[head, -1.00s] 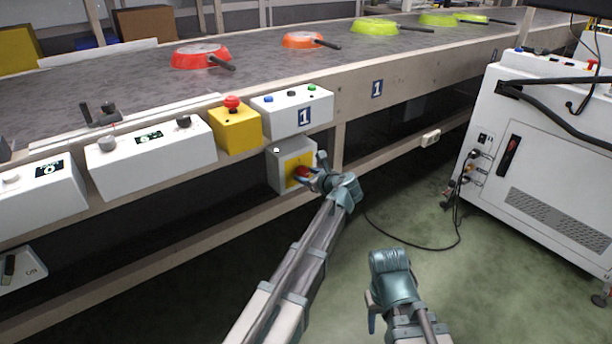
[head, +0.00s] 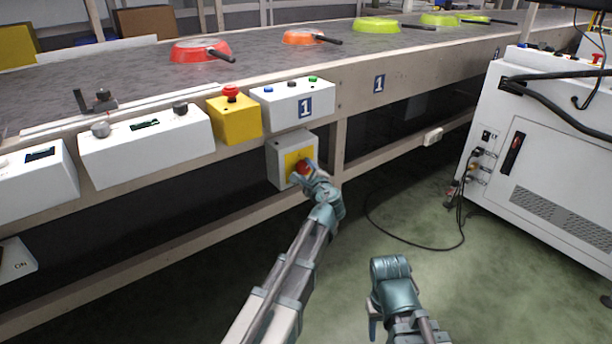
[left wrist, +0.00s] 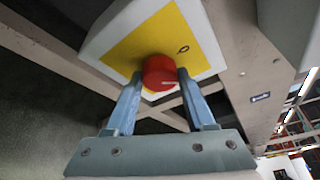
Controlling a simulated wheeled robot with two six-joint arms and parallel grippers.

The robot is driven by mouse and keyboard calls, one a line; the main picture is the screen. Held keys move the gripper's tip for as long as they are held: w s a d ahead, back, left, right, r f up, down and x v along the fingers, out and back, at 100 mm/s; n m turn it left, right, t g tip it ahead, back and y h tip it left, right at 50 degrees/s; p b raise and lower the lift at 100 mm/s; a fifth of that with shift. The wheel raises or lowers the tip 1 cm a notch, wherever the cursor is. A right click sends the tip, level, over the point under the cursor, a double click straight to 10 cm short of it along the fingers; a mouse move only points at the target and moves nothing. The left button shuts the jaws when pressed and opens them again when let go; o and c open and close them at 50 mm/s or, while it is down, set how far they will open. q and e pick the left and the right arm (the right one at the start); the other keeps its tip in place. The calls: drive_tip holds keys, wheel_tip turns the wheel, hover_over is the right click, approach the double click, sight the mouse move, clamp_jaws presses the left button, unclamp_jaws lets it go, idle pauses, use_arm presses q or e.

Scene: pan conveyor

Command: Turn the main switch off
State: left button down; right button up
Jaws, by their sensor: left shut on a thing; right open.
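The main switch is a red rotary knob (head: 303,166) on a yellow plate, on the front of a grey-white box (head: 280,168) mounted under the conveyor's edge. My left gripper (head: 305,178) is shut on the knob. In the left wrist view the two fingers stand on either side of the red knob (left wrist: 158,72), in front of the yellow plate (left wrist: 150,42). The fingers partly hide the knob in the head view. My right gripper (head: 388,290) is open and empty, low over the green floor, away from the switch.
The conveyor (head: 130,95) carries several pans. Above the switch sit a yellow emergency-stop box (head: 234,122) and a white button box (head: 296,106). A control box with a dark display (head: 145,143) is to the left. A white cabinet (head: 540,150) stands right; a black cable (head: 410,240) lies on the floor.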

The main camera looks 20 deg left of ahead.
use_arm(q)
drive_tip(key=n+t+b, duration=0.1)
drive_tip(key=n+b, duration=0.1)
drive_tip(key=n+t+b, duration=0.1)
drive_tip(key=n, duration=0.1)
drive_tip(key=shift+s+f+n+b, duration=0.1)
drive_tip(key=shift+f+n+b, duration=0.2)
drive_tip(key=shift+f+b, duration=0.1)
drive_tip(key=shift+r+n+t+y+b, duration=0.1)
drive_tip(key=shift+n+t+y+b, duration=0.3)
drive_tip(key=shift+n+b, duration=0.55)
drive_tip(key=shift+r+n, duration=0.1)
drive_tip(key=shift+n, duration=0.25)
drive_tip(key=shift+c, duration=1.3)
unclamp_jaws()
drive_tip(key=b+v, duration=0.1)
drive_tip(key=v, duration=1.2)
drive_tip(key=shift+s+d, duration=0.25)
drive_tip(key=shift+s, duration=0.05)
